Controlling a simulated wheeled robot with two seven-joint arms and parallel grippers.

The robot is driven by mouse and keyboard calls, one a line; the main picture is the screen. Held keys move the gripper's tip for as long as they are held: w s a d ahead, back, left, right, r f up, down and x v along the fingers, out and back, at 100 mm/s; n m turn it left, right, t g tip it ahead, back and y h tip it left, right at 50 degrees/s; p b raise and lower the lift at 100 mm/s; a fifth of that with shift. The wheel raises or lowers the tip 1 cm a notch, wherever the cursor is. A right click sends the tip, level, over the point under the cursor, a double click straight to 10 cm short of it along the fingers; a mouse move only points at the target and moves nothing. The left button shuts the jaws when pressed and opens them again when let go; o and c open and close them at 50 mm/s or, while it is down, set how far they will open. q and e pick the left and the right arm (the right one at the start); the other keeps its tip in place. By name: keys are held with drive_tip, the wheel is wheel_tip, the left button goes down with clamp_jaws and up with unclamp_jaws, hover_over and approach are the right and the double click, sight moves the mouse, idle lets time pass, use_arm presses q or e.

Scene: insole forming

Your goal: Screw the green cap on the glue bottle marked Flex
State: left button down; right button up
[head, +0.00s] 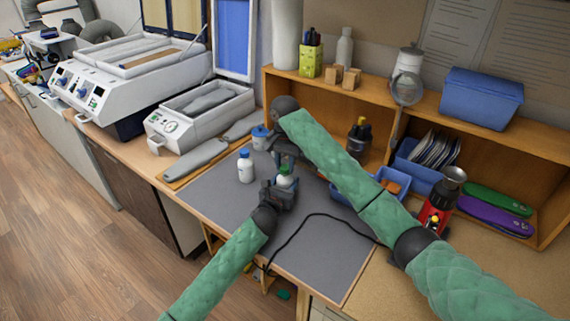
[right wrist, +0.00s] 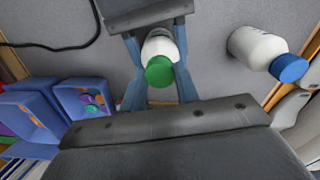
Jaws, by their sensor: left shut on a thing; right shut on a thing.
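A white glue bottle (head: 285,182) with a green cap (head: 284,170) is upright above the grey mat; no marking on it is readable. My left gripper (head: 283,187) is shut on the bottle's body. My right gripper (head: 286,158) is above it, pointing down, with its fingers closed on the green cap. In the right wrist view the green cap (right wrist: 160,71) is between my right fingers, in line with the bottle (right wrist: 160,44). I cannot tell whether it is fully seated.
A white bottle with a blue cap (head: 246,167) stands on the grey mat (head: 215,195) to the left. A blue-lidded jar (head: 260,138) is behind it. Blue bins (head: 392,181) and a red tool (head: 437,212) are to the right. A black cable (head: 330,217) crosses the mat.

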drive_tip(key=m, duration=0.5)
drive_tip(key=shift+r, duration=0.1)
drive_tip(key=m, duration=0.4)
drive_tip(key=shift+w, duration=0.1)
drive_tip(key=m, duration=0.5)
drive_tip(key=shift+m, duration=0.4)
drive_tip(key=m, duration=0.4)
drive_tip(key=o, duration=0.9)
drive_tip(key=shift+r, duration=2.15)
